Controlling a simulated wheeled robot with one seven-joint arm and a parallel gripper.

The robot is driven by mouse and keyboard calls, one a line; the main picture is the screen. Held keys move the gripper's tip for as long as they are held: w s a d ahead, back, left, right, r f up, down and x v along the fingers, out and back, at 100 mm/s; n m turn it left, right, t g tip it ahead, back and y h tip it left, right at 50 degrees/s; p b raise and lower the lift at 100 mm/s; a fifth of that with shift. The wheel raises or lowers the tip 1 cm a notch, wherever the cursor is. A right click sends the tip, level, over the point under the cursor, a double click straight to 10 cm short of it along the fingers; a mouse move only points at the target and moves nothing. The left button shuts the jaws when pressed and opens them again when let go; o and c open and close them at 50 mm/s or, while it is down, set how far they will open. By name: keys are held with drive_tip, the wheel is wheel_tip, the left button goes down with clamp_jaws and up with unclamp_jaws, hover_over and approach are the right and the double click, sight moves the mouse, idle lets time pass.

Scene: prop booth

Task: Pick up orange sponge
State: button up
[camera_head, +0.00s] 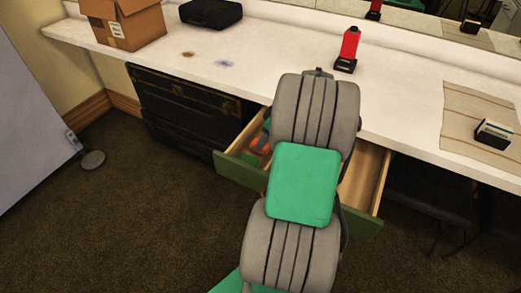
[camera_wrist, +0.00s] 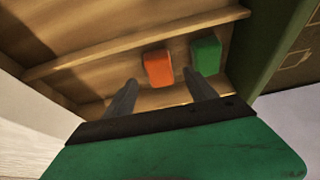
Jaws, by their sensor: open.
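The orange sponge (camera_wrist: 158,68) lies on the floor of an open wooden drawer (camera_wrist: 90,65) in the wrist view. A green block (camera_wrist: 206,56) lies just to its right. My gripper (camera_wrist: 158,88) is open, its two grey fingers pointing into the drawer towards the sponge. The sponge shows beyond and between the fingertips, and I cannot tell whether they touch it. In the head view a small orange patch of the sponge (camera_head: 260,146) shows in the drawer left of my arm. My arm hides the gripper and much of the drawer there.
The drawer's green front (camera_head: 238,171) juts out under the white counter (camera_head: 270,65). On the counter stand a cardboard box (camera_head: 125,25), a black case (camera_head: 210,12), a red-and-black object (camera_head: 348,48) and a card holder (camera_head: 493,134). Dark cases (camera_head: 185,105) stand under the counter at left.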

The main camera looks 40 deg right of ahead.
drive_tip(key=x, duration=0.4)
drive_tip(key=shift+w+f+b, duration=0.1)
drive_tip(key=shift+f+b, duration=0.15)
drive_tip(key=shift+b, duration=0.05)
drive_tip(key=shift+c, duration=0.5)
drive_tip(key=shift+r, duration=0.1)
drive_tip(key=c, duration=1.3)
